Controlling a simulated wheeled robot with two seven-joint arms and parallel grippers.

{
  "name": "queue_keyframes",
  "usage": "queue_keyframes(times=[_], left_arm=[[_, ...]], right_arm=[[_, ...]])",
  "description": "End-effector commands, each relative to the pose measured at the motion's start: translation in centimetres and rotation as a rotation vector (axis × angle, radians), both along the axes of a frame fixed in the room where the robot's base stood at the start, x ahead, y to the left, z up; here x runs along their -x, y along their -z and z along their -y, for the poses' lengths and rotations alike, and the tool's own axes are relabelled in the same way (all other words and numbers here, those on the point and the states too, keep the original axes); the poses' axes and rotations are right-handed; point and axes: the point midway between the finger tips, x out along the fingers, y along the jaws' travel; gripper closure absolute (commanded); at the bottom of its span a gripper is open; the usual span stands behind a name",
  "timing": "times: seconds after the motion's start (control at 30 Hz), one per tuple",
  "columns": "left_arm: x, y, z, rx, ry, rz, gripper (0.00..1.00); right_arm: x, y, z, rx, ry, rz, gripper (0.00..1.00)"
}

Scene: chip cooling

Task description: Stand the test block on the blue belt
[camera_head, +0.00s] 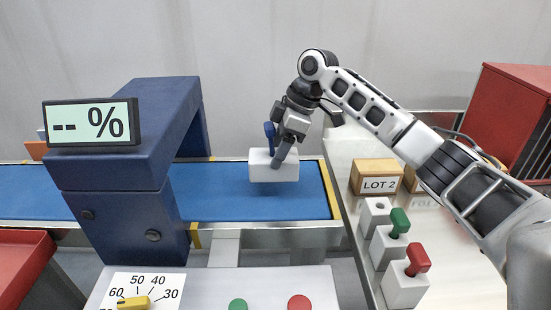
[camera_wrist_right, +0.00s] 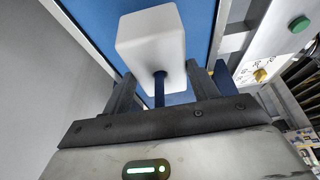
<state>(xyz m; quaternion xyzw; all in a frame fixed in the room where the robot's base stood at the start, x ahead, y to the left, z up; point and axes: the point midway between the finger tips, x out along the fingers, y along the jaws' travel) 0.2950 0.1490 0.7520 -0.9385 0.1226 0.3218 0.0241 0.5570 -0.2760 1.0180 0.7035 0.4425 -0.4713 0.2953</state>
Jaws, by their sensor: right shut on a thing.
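The test block is a white block (camera_head: 262,174) with a blue handle (camera_head: 269,131) on top. It is upright over the right part of the blue belt (camera_head: 225,204). I cannot tell whether its base touches the belt. My right gripper (camera_head: 276,146) is shut on the block's handle from above. In the right wrist view the white block (camera_wrist_right: 150,45) and its blue stem (camera_wrist_right: 159,90) show ahead of the fingers, with the belt (camera_wrist_right: 199,22) behind. My left gripper is not in view.
A dark blue arch (camera_head: 125,205) with a "-- %" display (camera_head: 92,123) spans the belt on the left. On the right bench stand green-handled (camera_head: 388,247) and red-handled (camera_head: 403,287) white blocks and a LOT 2 box (camera_head: 378,172). The belt left of the held block is clear.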

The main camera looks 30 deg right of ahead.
Motion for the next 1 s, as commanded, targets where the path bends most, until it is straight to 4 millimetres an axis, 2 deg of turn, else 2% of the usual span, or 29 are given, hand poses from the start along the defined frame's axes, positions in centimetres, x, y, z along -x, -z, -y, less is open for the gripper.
queue_keyframes(times=[0.2, 0.4, 0.77, 0.8, 0.87, 1.0], left_arm=[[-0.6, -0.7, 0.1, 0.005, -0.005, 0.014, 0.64], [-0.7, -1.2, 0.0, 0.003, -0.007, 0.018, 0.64], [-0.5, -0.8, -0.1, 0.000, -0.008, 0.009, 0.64], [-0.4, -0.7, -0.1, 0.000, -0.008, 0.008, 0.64], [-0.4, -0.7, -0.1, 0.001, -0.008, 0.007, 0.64], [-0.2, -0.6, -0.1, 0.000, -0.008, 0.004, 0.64]], right_arm=[[-1.2, 1.5, -0.2, -0.001, 0.001, 0.001, 0.71], [-1.0, 4.0, -0.1, 0.000, 0.000, 0.001, 0.71], [-1.1, 4.4, -0.2, -0.002, 0.000, 0.003, 0.71], [-1.0, 4.5, -0.1, 0.000, 0.000, 0.001, 0.38], [-1.0, 4.5, -0.1, 0.000, 0.000, 0.002, 0.22], [-1.0, 4.5, -0.2, 0.000, -0.001, 0.002, 0.19]])
